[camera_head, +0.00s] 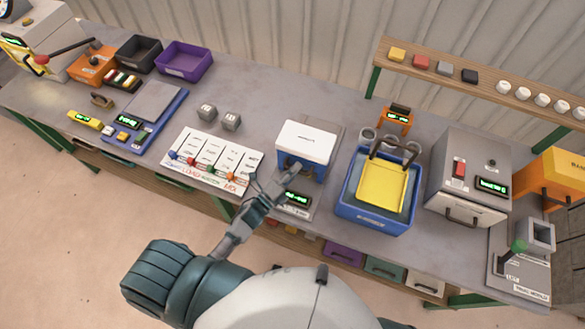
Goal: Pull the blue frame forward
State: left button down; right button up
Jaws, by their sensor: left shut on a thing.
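The blue frame (322,166) sits under a white lid or block (307,137) near the middle of the table. My left gripper (289,176) is at the front left edge of the blue frame, shut on it. The fingers and arm hide the gripped part and some of the front. A small black display with green digits (298,198) is just in front of the frame. My right gripper is not in view.
A blue bin with a yellow basket (383,184) stands to the right. A grey machine (470,170) stands further right. The table's front edge is close by.

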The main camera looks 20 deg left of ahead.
pick_arm(q)
jog(key=c, duration=1.2)
grip_release()
jog(key=shift+s+d+f, duration=0.25)
jog(key=shift+d, duration=0.25)
jog(key=shift+d+r, duration=0.15)
jog(key=shift+d, duration=0.15)
jog(key=v, duration=1.1)
jog(key=shift+a, duration=0.2)
jog(key=shift+s+d, duration=0.3)
jog(key=shift+s, duration=0.15)
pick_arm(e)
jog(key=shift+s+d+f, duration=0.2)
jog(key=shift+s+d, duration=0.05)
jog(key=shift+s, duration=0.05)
pick_arm(q)
jog(key=shift+a, duration=0.55)
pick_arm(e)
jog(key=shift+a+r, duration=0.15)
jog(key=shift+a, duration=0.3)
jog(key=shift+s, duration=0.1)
